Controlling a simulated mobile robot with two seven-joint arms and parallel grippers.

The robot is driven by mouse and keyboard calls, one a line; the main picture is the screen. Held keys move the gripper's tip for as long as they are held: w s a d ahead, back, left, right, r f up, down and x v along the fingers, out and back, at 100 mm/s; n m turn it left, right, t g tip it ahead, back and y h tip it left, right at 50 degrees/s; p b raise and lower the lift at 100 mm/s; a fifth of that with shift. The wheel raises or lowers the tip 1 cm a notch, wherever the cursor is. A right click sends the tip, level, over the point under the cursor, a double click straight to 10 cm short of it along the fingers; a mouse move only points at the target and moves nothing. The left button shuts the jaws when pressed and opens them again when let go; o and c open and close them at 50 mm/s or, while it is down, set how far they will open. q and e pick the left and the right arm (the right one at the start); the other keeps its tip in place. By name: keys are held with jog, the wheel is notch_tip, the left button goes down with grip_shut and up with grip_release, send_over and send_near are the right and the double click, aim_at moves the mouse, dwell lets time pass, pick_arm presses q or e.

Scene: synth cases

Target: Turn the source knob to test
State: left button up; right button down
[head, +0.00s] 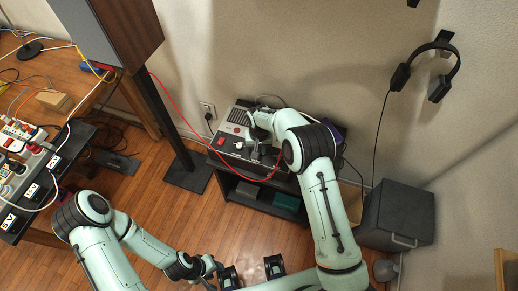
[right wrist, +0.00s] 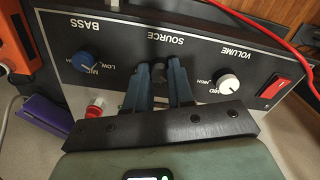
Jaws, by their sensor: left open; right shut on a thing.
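The control unit (head: 236,122) stands on the dark shelf against the wall. In the right wrist view its dark panel (right wrist: 196,55) shows upside-down BASS, SOURCE and VOLUME labels. The source knob (right wrist: 159,72) is grey and sits between the fingers of my right gripper (right wrist: 160,82), which is shut on it. The fingers hide much of the knob and the marks around it; I cannot read a test mark or the pointer. In the head view the right gripper is at the unit, mostly hidden by its arm. My left gripper (head: 251,270) is open and empty, low in front, away from the unit.
Beside the source knob are a blue bass knob (right wrist: 83,62), a white volume knob (right wrist: 228,84), a red switch (right wrist: 275,88) and a red plug (right wrist: 95,108). A red cable (head: 178,108) runs to a speaker (head: 140,30). A dark box (head: 402,212) stands right.

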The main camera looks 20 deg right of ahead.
jog(key=m, duration=0.5)
jog(key=shift+m+b, duration=0.35)
jog(key=shift+m, duration=0.05)
jog(key=m, duration=0.3)
jog(key=shift+m, duration=0.3)
jog(key=m, duration=0.2)
jog(key=shift+m+p, duration=0.4)
jog(key=m+p, duration=0.1)
jog(key=m, duration=0.2)
jog(key=shift+r+m, duration=0.1)
jog(key=shift+m, duration=0.2)
jog(key=m+p, duration=0.1)
jog(key=m, duration=0.1)
jog(key=shift+w+m, duration=0.1)
jog(key=shift+m, duration=0.2)
pick_arm(q)
jog(key=w+r+p, duration=0.2)
jog(key=w+r, duration=0.2)
jog(key=r, duration=0.2)
jog(key=shift+p, duration=0.35)
pick_arm(e)
jog(key=shift+m, duration=2.7)
pick_arm(q)
jog(key=shift+w, duration=0.1)
